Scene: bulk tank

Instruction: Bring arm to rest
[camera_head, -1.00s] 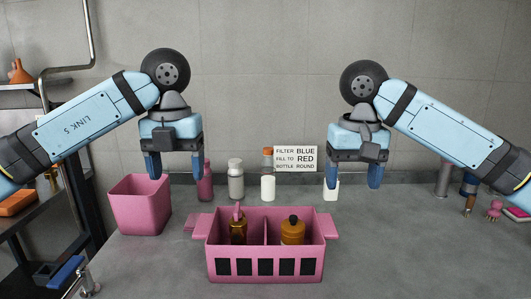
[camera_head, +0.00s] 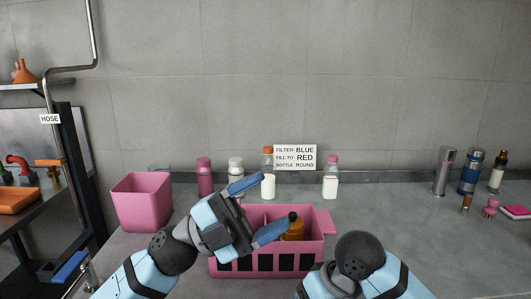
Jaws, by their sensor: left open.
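My left gripper (camera_head: 276,200) is tilted above the pink caddy (camera_head: 330,222). Its two blue fingers are spread apart, open, with nothing between them. One finger hides part of the amber bottle (camera_head: 295,230) in the caddy's right compartment. The left compartment is mostly hidden behind the gripper. My right arm comes in at the bottom right, with its dark wrist joint in front of the caddy's lower right corner. The right gripper's fingers are below the picture edge.
A pink bin (camera_head: 142,205) stands left of the caddy. Several bottles line the wall by a sign (camera_head: 295,157). A steel cylinder (camera_head: 444,172), a blue canister (camera_head: 470,172) and small items stand at the right. The counter right of the caddy is mostly clear.

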